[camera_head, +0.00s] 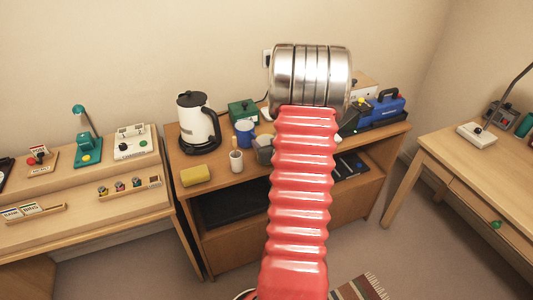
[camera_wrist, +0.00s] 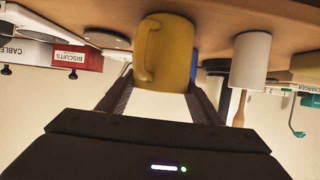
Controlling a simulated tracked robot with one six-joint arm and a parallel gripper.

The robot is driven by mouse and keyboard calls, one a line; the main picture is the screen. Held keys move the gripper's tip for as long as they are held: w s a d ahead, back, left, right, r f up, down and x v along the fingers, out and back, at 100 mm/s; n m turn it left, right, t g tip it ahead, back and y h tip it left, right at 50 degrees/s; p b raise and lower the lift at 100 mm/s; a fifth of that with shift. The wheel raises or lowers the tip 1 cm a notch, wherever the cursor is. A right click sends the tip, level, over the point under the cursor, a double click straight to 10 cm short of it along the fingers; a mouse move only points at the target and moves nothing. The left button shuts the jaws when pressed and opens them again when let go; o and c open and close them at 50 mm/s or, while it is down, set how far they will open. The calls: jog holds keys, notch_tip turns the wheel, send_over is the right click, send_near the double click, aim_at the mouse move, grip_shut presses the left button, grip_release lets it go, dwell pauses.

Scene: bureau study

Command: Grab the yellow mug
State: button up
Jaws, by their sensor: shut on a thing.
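The yellow mug (camera_wrist: 165,48) is in the wrist view, which shows the scene upside down. Its handle is on the left side of that picture. My gripper (camera_wrist: 162,82) has one dark finger on each side of the mug and is shut on it. The mug's base is close to the wooden top (camera_wrist: 215,22); I cannot tell whether it touches. In the head view my red arm and its metal end block the sight of the mug and the gripper.
A white cup (camera_wrist: 250,62) with a wooden-handled tool stands beside the mug, also in the head view (camera_head: 236,160). A blue mug (camera_head: 244,132), a kettle (camera_head: 196,125) and a yellow sponge (camera_head: 195,175) share the cabinet top. A red biscuits box (camera_wrist: 78,58) is at left in the wrist view.

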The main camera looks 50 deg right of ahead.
jog(key=shift+c, duration=1.2)
jog(key=shift+r, duration=0.1)
notch_tip(320, 180, up, 10)
dwell(0.3)
